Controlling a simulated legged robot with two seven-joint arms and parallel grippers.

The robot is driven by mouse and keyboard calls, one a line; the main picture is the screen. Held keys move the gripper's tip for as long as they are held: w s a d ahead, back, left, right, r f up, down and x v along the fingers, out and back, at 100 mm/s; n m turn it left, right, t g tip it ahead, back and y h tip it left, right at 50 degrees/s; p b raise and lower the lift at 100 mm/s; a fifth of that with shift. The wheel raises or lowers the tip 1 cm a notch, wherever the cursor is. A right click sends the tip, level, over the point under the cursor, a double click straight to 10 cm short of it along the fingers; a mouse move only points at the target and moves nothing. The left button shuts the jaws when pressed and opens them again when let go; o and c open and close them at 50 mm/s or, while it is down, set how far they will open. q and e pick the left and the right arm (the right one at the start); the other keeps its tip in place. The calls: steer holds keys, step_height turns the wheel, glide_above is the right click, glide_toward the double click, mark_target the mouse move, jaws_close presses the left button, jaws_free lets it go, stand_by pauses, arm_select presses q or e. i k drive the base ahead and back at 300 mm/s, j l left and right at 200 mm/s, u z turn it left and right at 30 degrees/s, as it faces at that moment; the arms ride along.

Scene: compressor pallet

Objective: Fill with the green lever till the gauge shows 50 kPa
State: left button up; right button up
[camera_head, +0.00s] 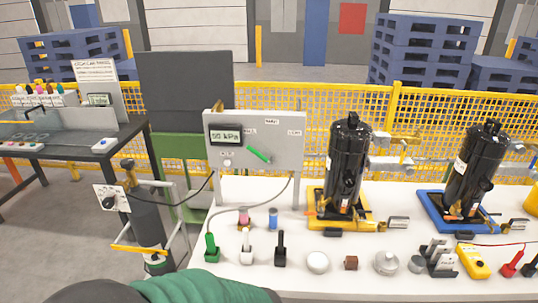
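The grey panel (285,126) stands upright at the back left of the white table. Its gauge (225,135) has a lit display that appears to read 50 kPa; the digits are small. The green lever (258,155) sits on the panel to the right of and below the gauge, slanting down to the right. Small labels are printed above the lever, too small to read surely. Neither gripper shows, and nothing is seen touching the lever. A green ribbed, dark-ended shape at the bottom edge may be part of my arm.
A black compressor on a yellow base (345,165) and another on a blue base (473,172) stand to the right. Green, white and black handled tools (211,248) and small parts line the table front. A grey cylinder (147,220) stands left, with hoses.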

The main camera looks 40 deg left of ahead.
mark_target(250, 149)
steer(key=u, duration=0.95)
